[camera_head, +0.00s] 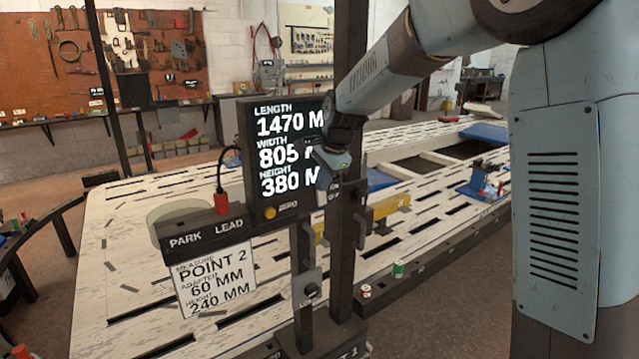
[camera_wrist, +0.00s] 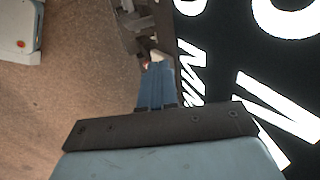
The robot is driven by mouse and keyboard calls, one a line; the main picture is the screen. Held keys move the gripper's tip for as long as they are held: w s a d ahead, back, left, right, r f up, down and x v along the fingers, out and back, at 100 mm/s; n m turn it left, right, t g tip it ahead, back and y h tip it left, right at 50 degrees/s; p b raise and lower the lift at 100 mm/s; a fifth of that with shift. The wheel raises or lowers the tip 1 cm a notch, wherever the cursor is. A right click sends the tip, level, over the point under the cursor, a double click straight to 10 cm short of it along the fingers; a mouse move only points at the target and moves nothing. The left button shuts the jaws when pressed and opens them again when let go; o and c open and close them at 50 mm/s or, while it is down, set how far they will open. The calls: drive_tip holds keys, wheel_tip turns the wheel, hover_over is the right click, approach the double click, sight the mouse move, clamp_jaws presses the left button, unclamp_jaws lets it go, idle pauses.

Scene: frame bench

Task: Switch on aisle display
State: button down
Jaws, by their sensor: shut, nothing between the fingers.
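The display (camera_head: 262,150) is a dark panel on a post, lit with white readings for length, width and height. Its right edge is hidden behind my arm. My gripper (camera_head: 328,182) is shut and empty, pointing down at the display's lower right edge. A small ON/OFF label (camera_head: 334,190) shows right beside the fingertips; I cannot tell whether they touch a switch there. In the wrist view my closed fingers (camera_wrist: 155,75) lie just left of the large lit characters on the display (camera_wrist: 215,60). A small pale and reddish part (camera_wrist: 155,58) shows at their tips, partly hidden.
A yellow ZERO knob (camera_head: 269,212) sits under the readings. A red plug (camera_head: 221,195) with a cable stands on the PARK LEAD bar (camera_head: 200,238). A white card (camera_head: 216,280) hangs below. The slotted bench (camera_head: 120,240) spreads behind; a dark post (camera_head: 345,260) stands close by my gripper.

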drive_tip(key=v, duration=1.1)
drive_tip(key=shift+s+d+r, duration=0.2)
drive_tip(key=shift+s+d, duration=0.05)
drive_tip(key=shift+s, duration=0.1)
